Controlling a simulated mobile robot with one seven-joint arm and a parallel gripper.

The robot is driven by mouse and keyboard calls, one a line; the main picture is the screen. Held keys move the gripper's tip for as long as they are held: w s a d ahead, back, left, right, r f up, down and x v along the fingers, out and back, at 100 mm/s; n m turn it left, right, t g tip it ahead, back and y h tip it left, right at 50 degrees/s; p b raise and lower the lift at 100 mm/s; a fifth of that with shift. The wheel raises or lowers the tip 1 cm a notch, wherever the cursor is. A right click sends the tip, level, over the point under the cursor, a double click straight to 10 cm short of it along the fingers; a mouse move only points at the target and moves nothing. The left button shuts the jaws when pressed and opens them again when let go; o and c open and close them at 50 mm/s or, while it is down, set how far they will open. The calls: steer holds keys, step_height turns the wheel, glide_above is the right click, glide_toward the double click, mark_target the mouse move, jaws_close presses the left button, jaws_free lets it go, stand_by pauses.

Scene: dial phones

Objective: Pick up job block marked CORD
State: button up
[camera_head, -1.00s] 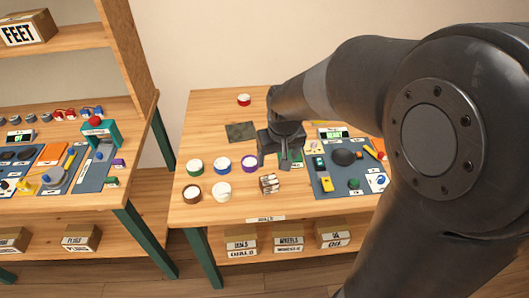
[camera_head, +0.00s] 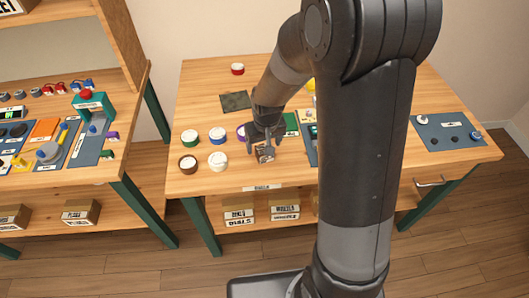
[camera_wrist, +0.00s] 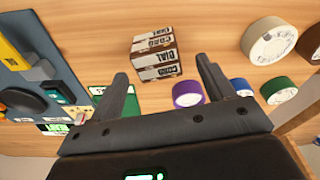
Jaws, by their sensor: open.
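A small stack of job blocks with brown and white sides (camera_head: 265,154) stands on the workbench near its front; it also shows in the wrist view (camera_wrist: 155,57). One label reads DIAL. Other labels are small and slanted; one or more seem to read CORD, but I cannot tell surely which layer is which. My gripper (camera_head: 265,143) is open and empty, pointing down just above and behind the stack. In the wrist view my gripper's fingers (camera_wrist: 163,72) are spread wide, with the stack ahead of and between the fingertips, apart from both.
Round tubs with coloured rims stand left of the stack, including a purple-rimmed one (camera_wrist: 187,94) close by and a green-rimmed one (camera_head: 190,137). A blue-grey parts mat (camera_wrist: 40,50) lies on its other side. A red-rimmed tub (camera_head: 238,69) and dark pad (camera_head: 235,100) are farther back.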

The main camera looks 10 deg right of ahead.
mark_target(262, 158)
steer(key=shift+w+d+f, duration=0.1)
steer(key=shift+f, duration=1.85)
steer(key=c, duration=1.1)
